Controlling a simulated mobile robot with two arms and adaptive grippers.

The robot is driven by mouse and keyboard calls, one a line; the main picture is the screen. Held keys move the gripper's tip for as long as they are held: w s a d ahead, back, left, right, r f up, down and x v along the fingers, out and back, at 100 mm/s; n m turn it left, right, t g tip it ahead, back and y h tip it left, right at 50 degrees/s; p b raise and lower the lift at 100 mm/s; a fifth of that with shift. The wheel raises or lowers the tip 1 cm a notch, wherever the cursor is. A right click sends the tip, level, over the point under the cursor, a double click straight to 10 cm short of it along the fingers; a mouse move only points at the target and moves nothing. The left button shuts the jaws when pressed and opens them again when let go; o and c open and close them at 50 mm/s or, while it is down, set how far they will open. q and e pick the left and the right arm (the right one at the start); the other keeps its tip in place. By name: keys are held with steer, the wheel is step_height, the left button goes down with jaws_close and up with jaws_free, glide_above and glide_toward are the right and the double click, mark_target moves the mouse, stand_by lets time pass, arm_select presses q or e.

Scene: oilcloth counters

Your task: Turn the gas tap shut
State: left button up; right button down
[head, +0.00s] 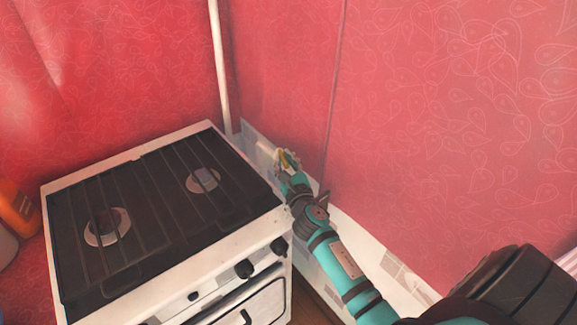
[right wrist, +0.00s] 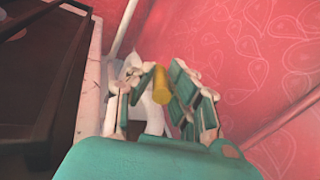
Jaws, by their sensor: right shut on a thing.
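The yellow handle of the gas tap (right wrist: 161,84) shows between the fingers of my right gripper (right wrist: 162,92) in the right wrist view. The gripper is shut on it. In the head view my right gripper (head: 288,161) is behind the stove's right back side, close to the red wall, with a bit of yellow at its fingertips. The fingers hide most of the tap there, and I cannot tell how far the handle is turned. My left gripper is not in view.
A white stove (head: 255,226) with a dark grate and front knobs stands left of my right arm. A pale pipe (head: 218,65) runs up the wall behind it. Pale tiles line the narrow gap by the wall. An orange bottle (head: 17,208) is at the far left.

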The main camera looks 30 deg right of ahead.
steer(key=c, duration=1.3)
jaws_free()
steer(key=shift+w, duration=0.1)
steer(key=shift+s, duration=0.2)
steer(key=v, duration=1.2)
steer(key=shift+r, duration=0.1)
steer(key=shift+w, duration=0.1)
